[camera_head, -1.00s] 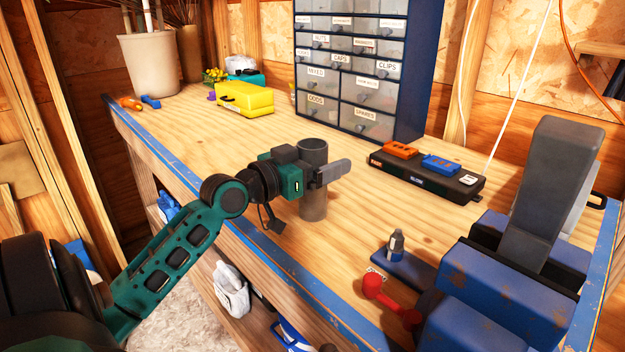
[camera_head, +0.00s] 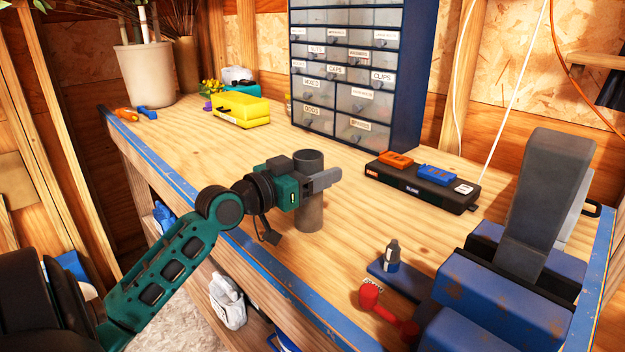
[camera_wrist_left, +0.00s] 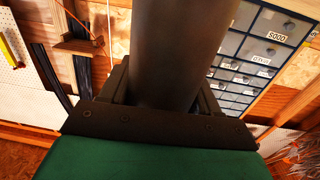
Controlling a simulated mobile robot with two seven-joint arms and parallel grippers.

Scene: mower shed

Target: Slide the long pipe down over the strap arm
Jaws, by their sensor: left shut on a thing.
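The long pipe (camera_head: 309,215) is a dark grey tube, upright at the middle of the workbench in the head view. My left gripper (camera_head: 322,181) is shut around its upper part, and the pipe (camera_wrist_left: 180,50) fills the middle of the left wrist view between the fingers. I cannot tell whether its lower end touches the bench. The strap arm (camera_head: 550,195) appears to be the grey bar that stands tilted in the blue vise (camera_head: 500,310) at the right. The pipe is apart from it, to its left. My right gripper is out of view.
A black case (camera_head: 420,188) with orange and blue pieces lies behind, between pipe and vise. A drawer cabinet (camera_head: 350,75) and yellow case (camera_head: 241,110) stand at the back.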

